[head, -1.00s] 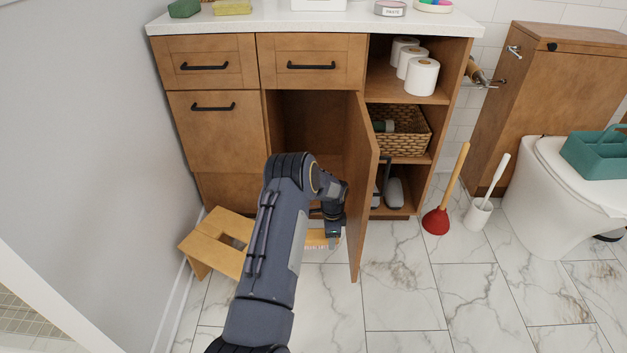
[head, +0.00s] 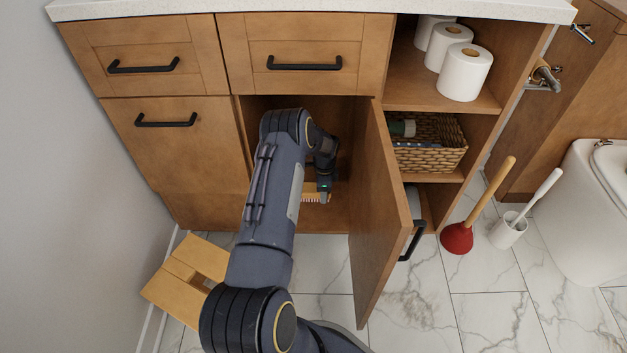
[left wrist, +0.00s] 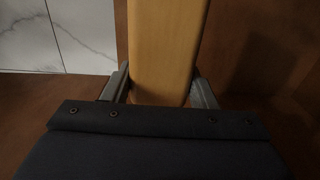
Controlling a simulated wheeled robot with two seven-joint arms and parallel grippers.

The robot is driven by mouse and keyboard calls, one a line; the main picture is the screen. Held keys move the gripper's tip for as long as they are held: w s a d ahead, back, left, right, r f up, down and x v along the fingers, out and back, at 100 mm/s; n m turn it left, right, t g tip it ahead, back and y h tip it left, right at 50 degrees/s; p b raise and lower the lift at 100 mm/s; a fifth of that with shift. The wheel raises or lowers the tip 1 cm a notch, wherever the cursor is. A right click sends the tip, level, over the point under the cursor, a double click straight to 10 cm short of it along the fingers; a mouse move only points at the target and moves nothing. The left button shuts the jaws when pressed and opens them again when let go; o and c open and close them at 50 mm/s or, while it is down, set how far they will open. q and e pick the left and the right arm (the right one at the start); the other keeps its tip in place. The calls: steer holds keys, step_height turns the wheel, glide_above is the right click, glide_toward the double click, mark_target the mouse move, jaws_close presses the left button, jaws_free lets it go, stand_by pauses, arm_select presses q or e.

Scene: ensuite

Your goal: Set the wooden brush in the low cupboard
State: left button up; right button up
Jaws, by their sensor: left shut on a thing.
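The wooden brush (head: 315,194) shows in the head view with its pale bristles facing down, inside the opening of the low cupboard (head: 345,115). My left gripper (head: 324,190) reaches in through the opening and is shut on the brush. In the left wrist view the brush's smooth tan wooden body (left wrist: 163,45) lies between the two fingers of the left gripper (left wrist: 160,90). The cupboard door (head: 385,205) stands open to the right of my arm. My forearm hides part of the cupboard's inside. I cannot tell if the brush touches the cupboard floor. My right gripper is out of view.
A wooden stool (head: 180,280) stands on the floor at left. Right of the door are open shelves with toilet rolls (head: 465,72) and a wicker basket (head: 430,160). A red plunger (head: 457,238) and a white toilet brush (head: 508,231) stand farther right.

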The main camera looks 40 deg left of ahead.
mark_target(323, 212)
arm_select(q)
step_height(323, 212, down, 10)
steer(key=b, duration=0.4)
steer(key=shift+r, duration=0.15)
steer(key=shift+f+b, duration=0.25)
steer(key=shift+b, duration=0.05)
steer(key=o, duration=1.1)
steer(key=shift+r, duration=0.1)
steer(key=shift+r+p, duration=0.5)
step_height(323, 212, up, 11)
steer(key=p, duration=0.5)
steer(key=shift+r, duration=0.15)
